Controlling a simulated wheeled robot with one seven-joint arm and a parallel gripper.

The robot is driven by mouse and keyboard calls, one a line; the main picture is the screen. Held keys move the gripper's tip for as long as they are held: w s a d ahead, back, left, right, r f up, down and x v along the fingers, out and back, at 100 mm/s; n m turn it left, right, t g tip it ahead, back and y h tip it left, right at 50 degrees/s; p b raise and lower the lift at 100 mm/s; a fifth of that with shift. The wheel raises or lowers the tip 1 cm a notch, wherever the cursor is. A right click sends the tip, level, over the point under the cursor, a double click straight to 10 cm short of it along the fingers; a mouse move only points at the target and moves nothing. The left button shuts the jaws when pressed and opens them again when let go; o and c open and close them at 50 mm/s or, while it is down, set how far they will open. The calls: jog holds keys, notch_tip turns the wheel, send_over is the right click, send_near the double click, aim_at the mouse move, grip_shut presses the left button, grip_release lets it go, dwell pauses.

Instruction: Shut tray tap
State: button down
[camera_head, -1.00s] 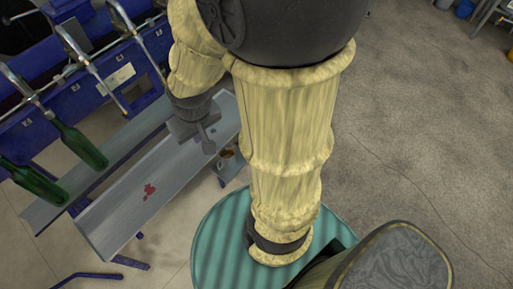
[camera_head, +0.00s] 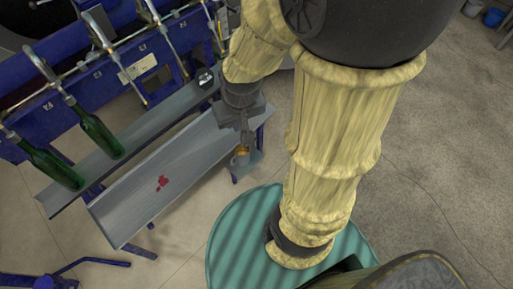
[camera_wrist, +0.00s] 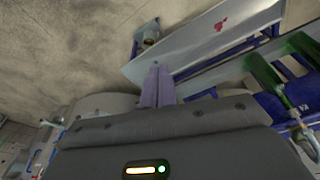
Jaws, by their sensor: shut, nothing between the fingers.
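The grey sloping drip tray (camera_head: 192,160) with a red stain lies left of my gripper in the head view. It also shows in the wrist view (camera_wrist: 188,50). A small brass-coloured fitting, perhaps the tray tap (camera_head: 242,151), sits at the tray's right-hand edge, partly hidden by my gripper. A small fitting shows there in the wrist view (camera_wrist: 150,42), its handle position too small to tell. My gripper (camera_head: 243,138) is shut and empty, pointing down close to the fitting. I cannot tell whether they touch. Its fingers (camera_wrist: 156,72) show together in the wrist view.
A blue filling rack (camera_head: 85,100) with several metal spouts stands behind the tray. Two green bottles (camera_head: 98,135) lean at a second grey trough (camera_head: 140,140). A ribbed teal round surface (camera_head: 235,240) is below my arm. Concrete floor (camera_head: 450,160) is open on the right.

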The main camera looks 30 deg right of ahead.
jog(key=w+a+f+m+g+y+b, duration=0.1)
jog(key=w+f+m+y+b, duration=0.3)
jog(key=f+b, duration=0.85)
jog(key=w+f+m+g+y+b, duration=0.1)
jog(key=w+f+m+y+b, duration=0.4)
jog(key=f, duration=1.3)
jog(key=w+a+f+m+y+b, duration=0.1)
jog(key=f+m+y+b, duration=0.45)
jog(key=f+b, duration=0.95)
jog(key=w+d+f+m+t+y+b, duration=0.1)
jog(key=w+d+f+m+t+b, duration=0.25)
jog(key=f, duration=0.25)
jog(key=w+d+f+m+t+y+b, duration=0.1)
jog(key=w+d+f+m+t+b, duration=0.15)
jog(key=f+t+b, duration=0.2)
jog(key=w+d+f+m+t+y+b, duration=0.1)
jog(key=w+d+f+m+t+b, duration=0.2)
jog(key=f, duration=0.4)
jog(key=s+d+f+m+t+h+b, duration=0.1)
jog(key=d+f+m+t+h+b, duration=0.7)
jog(key=d+f+m+t+h, duration=0.4)
jog(key=shift+s+d+f+m+t+h+b, duration=0.25)
jog(key=shift+f+m+t+h+b, duration=0.1)
jog(key=shift+f+m+t+h, duration=0.1)
jog(key=shift+w+y, duration=0.2)
jog(key=shift+y, duration=0.1)
